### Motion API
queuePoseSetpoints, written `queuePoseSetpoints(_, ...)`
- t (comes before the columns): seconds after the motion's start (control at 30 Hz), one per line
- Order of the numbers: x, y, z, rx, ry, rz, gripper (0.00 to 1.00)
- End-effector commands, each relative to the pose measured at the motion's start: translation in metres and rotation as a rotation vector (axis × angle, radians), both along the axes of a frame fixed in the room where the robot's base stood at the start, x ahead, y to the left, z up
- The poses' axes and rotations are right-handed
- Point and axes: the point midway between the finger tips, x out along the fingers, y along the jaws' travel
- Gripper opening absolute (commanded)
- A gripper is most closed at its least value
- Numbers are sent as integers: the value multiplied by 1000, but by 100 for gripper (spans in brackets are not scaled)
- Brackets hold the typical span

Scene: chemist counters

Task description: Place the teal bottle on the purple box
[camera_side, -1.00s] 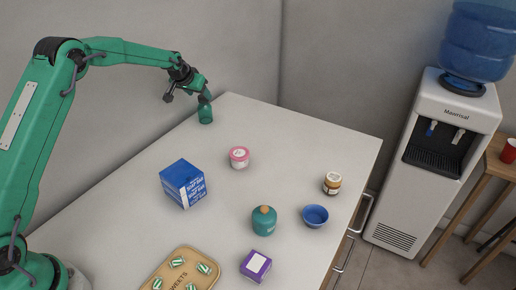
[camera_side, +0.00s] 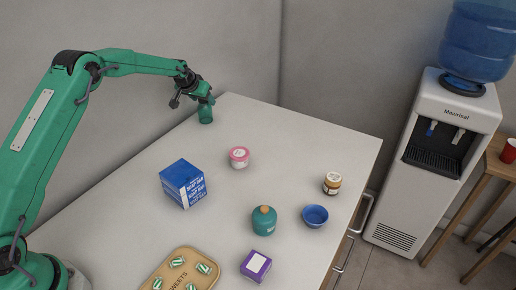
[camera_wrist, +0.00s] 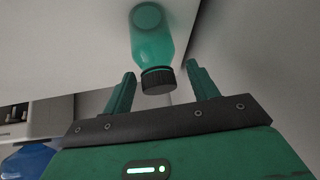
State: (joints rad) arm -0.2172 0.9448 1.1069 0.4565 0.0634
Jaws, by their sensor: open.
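The teal bottle (camera_side: 205,116) stands upright at the far left corner of the counter. In the wrist view the teal bottle (camera_wrist: 151,42) shows its black cap toward me. My gripper (camera_side: 206,99) is at the top of the bottle in the side view, hiding its cap. In the wrist view my gripper (camera_wrist: 161,72) is open, with one finger on each side of the cap and a gap visible on both sides. The purple box (camera_side: 256,265), with a pale label on top, sits at the near edge of the counter, far from my gripper.
A blue box (camera_side: 183,184), pink tub (camera_side: 239,157), round teal jar (camera_side: 264,220), brown jar (camera_side: 332,183) and blue bowl (camera_side: 315,216) stand on the counter (camera_side: 300,140). A sweets tray (camera_side: 172,268) lies in front. A wall rises close behind the bottle.

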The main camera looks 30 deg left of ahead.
Motion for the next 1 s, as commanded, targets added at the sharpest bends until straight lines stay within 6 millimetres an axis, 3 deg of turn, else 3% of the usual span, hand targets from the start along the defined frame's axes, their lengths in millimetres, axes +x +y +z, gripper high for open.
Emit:
queuePoseSetpoints(0.37, 17, 4, -28, 0, 0, 0, 59)
queuePoseSetpoints(1.0, 20, 4, -30, 0, 0, 0, 59)
